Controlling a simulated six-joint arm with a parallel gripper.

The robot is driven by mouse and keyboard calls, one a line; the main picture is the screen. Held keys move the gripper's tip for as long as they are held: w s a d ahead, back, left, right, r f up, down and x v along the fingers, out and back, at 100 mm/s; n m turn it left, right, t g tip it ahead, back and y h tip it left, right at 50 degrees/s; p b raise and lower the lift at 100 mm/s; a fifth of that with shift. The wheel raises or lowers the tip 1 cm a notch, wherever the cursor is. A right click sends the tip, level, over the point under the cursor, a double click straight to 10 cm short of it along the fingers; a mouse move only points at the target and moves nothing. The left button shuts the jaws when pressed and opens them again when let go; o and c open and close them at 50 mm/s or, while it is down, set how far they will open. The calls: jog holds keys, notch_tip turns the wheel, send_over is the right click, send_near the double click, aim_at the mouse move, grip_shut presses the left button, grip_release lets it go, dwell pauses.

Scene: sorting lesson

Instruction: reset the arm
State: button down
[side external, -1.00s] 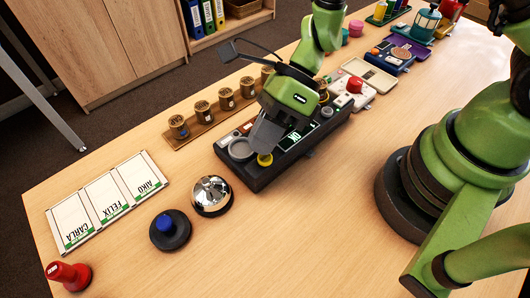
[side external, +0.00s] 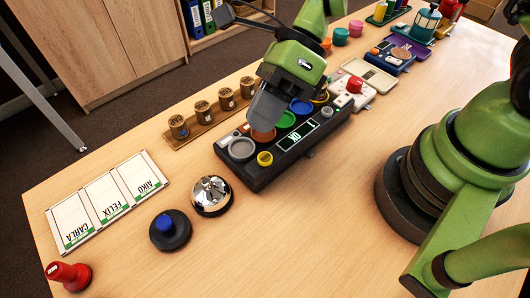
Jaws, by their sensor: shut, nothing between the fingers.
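My gripper (side external: 263,122) hangs over the black sorting device (side external: 262,178). Its jaws are shut and hold nothing. It sits above the device's back part, near an orange-brown round dish, and I cannot tell whether it touches it. On the device a grey round dish (side external: 241,149), a green dish (side external: 286,119), a blue dish (side external: 301,107) and a small yellow cylinder (side external: 265,159) show, beside a lit display reading "OK" (side external: 296,136).
Several brown jars stand on a wooden rack (side external: 205,131) behind the device. A silver bell (side external: 211,195), a blue-knobbed black base (side external: 170,230), a red stamp (side external: 68,275) and three name cards (side external: 107,202) lie left. Other devices fill the far right. The front table is clear.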

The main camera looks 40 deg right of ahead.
dwell(0.4)
jog(key=shift+d+r, duration=0.1)
jog(key=shift+r, duration=0.2)
jog(key=s+d+r+n+t+h, duration=0.3)
jog(key=d+r+n, duration=0.4)
jog(key=n, duration=0.4)
jog(key=s+d+r+n+t+h, duration=0.4)
jog(key=d+r+n, duration=0.3)
jog(key=r+n, duration=0.3)
jog(key=shift+s+d+r+n+t, duration=0.15)
jog(key=shift+s+d+n+t, duration=0.2)
jog(key=shift+s+t, duration=0.35)
jog(key=shift+s+a, duration=0.1)
